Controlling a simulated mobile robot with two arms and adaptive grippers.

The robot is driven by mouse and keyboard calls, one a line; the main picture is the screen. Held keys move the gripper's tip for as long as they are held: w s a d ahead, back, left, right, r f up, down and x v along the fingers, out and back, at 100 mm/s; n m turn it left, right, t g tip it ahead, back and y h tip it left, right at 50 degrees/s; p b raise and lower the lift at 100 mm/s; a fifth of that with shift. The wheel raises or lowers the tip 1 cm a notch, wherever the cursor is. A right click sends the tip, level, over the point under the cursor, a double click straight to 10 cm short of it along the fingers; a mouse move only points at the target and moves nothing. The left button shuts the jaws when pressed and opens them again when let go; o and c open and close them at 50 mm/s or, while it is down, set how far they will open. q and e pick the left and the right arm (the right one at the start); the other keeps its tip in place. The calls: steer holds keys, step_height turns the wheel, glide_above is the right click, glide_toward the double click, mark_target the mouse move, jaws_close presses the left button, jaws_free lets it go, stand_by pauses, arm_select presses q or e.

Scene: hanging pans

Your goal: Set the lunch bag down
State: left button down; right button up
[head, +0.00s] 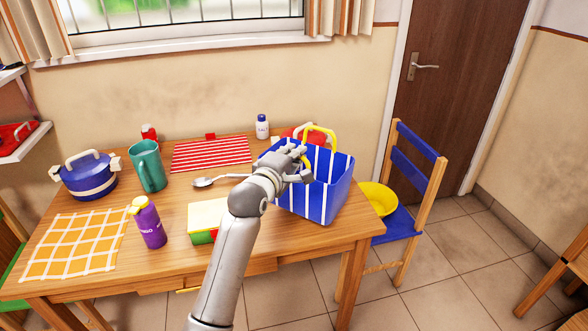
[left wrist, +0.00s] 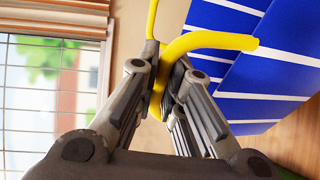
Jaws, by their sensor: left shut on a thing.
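The lunch bag (head: 327,190) is blue with white stripes and has yellow handles. It is at the right end of the wooden table in the head view, upright or nearly so; I cannot tell whether its base touches the tabletop. My left gripper (head: 303,163) is at the bag's upper left side. In the left wrist view the gripper (left wrist: 163,85) is shut on a yellow handle (left wrist: 205,41), with the striped side of the bag (left wrist: 275,70) to the right. My right gripper is in neither view.
The table (head: 160,250) also holds a blue pot (head: 88,178), a green mug (head: 149,168), a purple bottle (head: 149,223), a lunch box (head: 205,218) and a spoon (head: 205,182). A blue chair (head: 418,165) with a yellow plate (head: 378,197) stands to the right.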

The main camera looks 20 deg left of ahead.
arm_select(q)
step_height(320, 180, down, 6)
steer(key=w, duration=0.2)
steer(key=shift+w+a, duration=0.2)
steer(key=shift+a, duration=0.25)
steer(key=c, duration=1.5)
jaws_free()
steer(key=shift+c, duration=0.2)
steer(key=s+r, duration=0.1)
steer(key=s, duration=1.1)
steer(key=shift+a+r, duration=0.2)
